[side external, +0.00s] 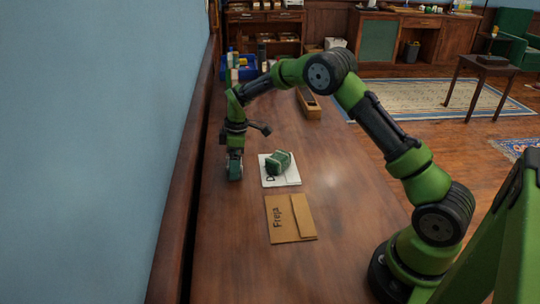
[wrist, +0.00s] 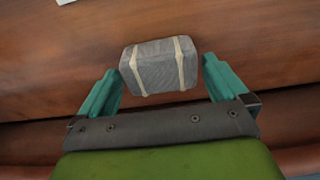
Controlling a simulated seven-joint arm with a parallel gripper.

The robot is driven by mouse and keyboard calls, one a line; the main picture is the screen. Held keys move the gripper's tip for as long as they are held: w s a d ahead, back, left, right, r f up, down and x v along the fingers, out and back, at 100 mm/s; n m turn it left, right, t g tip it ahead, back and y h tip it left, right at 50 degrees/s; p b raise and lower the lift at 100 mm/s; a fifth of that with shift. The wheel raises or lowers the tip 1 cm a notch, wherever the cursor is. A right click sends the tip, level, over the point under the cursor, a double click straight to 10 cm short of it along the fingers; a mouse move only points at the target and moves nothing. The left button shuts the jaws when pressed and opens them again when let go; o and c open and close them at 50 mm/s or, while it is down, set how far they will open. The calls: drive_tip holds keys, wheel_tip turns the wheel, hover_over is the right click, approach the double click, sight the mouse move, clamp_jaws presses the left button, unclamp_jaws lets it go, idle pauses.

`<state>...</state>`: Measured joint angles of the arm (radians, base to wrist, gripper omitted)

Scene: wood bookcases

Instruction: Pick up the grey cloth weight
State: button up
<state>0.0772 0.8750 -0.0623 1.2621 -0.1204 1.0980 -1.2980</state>
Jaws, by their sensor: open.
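The grey cloth weight (wrist: 158,68) shows in the wrist view as a small block with two cream straps, resting on the wooden tabletop. My gripper (wrist: 161,66) is open, its teal fingers on either side of the weight's near part. I see small gaps between the fingers and the weight; I cannot tell the height difference. In the side view my gripper (side external: 235,168) points down at the table's left side, near the wall. The grey weight is not clearly visible there, apparently hidden by the fingers.
A green strapped weight (side external: 279,161) lies on a white paper (side external: 283,181) just right of my gripper. A brown envelope marked "Freja" (side external: 290,218) lies nearer the camera. A wooden box (side external: 309,104) and blue bin (side external: 240,68) stand farther back. A raised wooden edge (side external: 185,170) runs along the wall.

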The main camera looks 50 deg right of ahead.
drive_tip(key=shift+a+f, duration=0.1)
drive_tip(key=shift+f, duration=0.55)
drive_tip(key=shift+w+r, duration=0.1)
drive_tip(key=c, duration=1.2)
drive_tip(key=shift+r, duration=0.1)
